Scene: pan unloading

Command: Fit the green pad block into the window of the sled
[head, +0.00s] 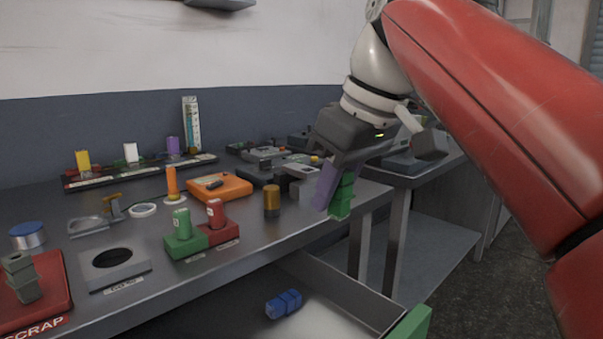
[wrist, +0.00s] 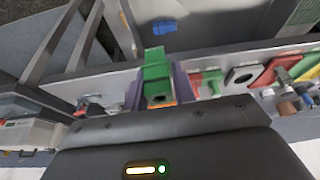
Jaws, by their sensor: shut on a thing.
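My gripper (head: 333,196) is shut on the green pad block (head: 343,194), a stepped green piece. It holds the block in the air near the front right edge of the bench. In the wrist view the block (wrist: 157,72) sits between the two purple fingers, with a dark round hole in its near face. I cannot tell for certain which thing is the sled. Grey fixtures (head: 299,172) lie on the bench behind and left of the gripper, partly hidden by it. No window is clear in them.
An open drawer (head: 345,283) below the bench holds a blue block (head: 284,303). A brown cylinder (head: 272,201), an orange box (head: 220,187) and a green-and-red holder (head: 203,238) with two upright pieces stand left of the gripper. A red scrap tray (head: 52,298) is at the far left.

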